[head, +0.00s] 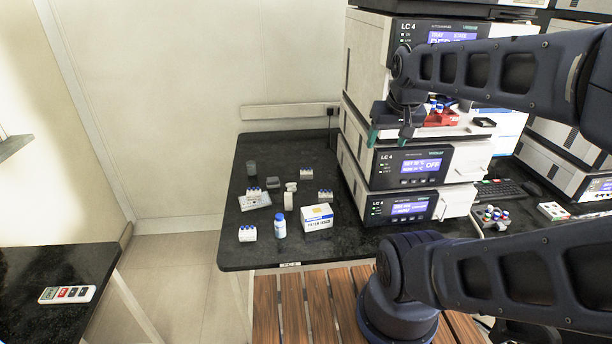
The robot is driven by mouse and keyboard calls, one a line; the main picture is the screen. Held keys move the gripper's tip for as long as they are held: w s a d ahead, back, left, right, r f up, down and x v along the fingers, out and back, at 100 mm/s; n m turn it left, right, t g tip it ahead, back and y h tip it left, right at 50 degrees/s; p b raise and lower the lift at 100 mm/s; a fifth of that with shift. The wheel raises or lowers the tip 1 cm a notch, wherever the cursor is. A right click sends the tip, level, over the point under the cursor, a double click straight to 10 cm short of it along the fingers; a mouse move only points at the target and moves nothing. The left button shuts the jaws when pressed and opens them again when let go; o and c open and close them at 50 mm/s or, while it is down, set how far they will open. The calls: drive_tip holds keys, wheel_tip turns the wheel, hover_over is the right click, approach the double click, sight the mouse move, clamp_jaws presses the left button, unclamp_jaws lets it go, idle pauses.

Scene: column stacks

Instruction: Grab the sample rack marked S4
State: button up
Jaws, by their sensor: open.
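Any S4 mark is too small to read, so I cannot tell which rack is S4. A red holder with blue-capped vials (440,118) sits in the opening of the upper LC 4 unit, partly hidden by my arm. My gripper (391,134) is open and empty, fingers down, in front of that unit, above and right of the bench racks.
The LC 4 instrument stack (405,205) borders the bench on the right. A white carton (317,218) and a blue-capped bottle (280,225) stand near the front edge.

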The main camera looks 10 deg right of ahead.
drive_tip(key=w+a+r+n+h, duration=0.1)
drive_tip(key=w+a+r+n, duration=0.2)
drive_tip(key=w, duration=0.4)
drive_tip(key=w+r+n, duration=0.3)
drive_tip(key=w+r, duration=0.2)
drive_tip(key=w, duration=0.2)
drive_tip(key=n+g+y, duration=0.1)
drive_tip(key=n+g, duration=0.4)
drive_tip(key=n, duration=0.6)
hover_over(309, 172)
wheel_tip(309, 172, down, 40)
wheel_tip(309, 172, down, 10)
drive_tip(key=shift+a+f, duration=0.1)
drive_tip(key=shift+f, duration=0.15)
drive_tip(key=shift+c, duration=0.2)
